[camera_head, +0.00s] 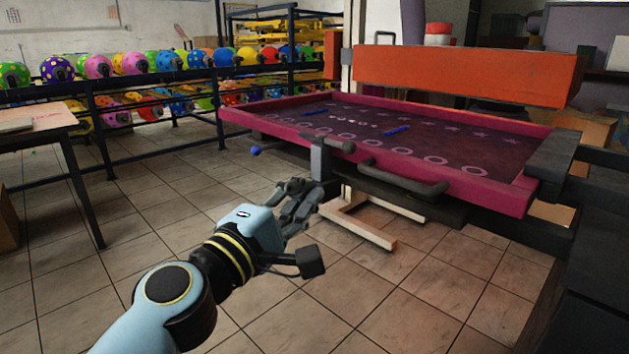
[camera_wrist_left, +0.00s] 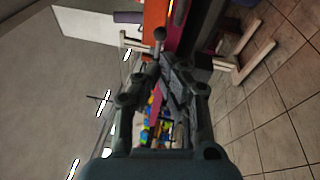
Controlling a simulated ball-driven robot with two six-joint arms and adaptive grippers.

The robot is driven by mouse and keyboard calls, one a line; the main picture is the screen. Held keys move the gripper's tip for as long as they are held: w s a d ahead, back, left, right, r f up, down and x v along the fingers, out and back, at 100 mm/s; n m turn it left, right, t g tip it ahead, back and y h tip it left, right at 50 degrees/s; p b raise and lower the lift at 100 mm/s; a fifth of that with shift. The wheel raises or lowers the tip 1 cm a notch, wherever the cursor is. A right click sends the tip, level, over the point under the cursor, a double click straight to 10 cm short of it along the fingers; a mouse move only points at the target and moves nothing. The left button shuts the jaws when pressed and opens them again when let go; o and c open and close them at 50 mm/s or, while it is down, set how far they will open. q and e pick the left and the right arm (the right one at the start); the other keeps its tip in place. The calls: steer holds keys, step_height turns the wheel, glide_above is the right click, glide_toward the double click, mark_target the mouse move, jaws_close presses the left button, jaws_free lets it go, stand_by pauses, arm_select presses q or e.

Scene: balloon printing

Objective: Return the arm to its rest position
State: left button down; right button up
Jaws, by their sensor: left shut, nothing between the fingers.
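My left arm reaches in from the bottom left of the head view, and its gripper (camera_head: 304,190) is shut and empty. The gripper is in front of the near left part of the printing frame, close to a dark upright lever (camera_head: 320,160) at the frame's edge. I cannot tell whether it touches the lever. The left wrist view also shows the gripper (camera_wrist_left: 162,62), its fingers together with nothing between them. The right gripper is not in view.
A pink-rimmed printing table (camera_head: 440,178) with a dark handle (camera_head: 402,180) stands to the right, under an orange bar (camera_head: 465,75). Racks of colourful balloons (camera_head: 168,61) stand behind. A side table (camera_head: 35,127) is at left. Tiled floor lies open between.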

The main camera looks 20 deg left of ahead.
arm_select(q)
steer(key=shift+s, duration=0.1)
stand_by(0.4)
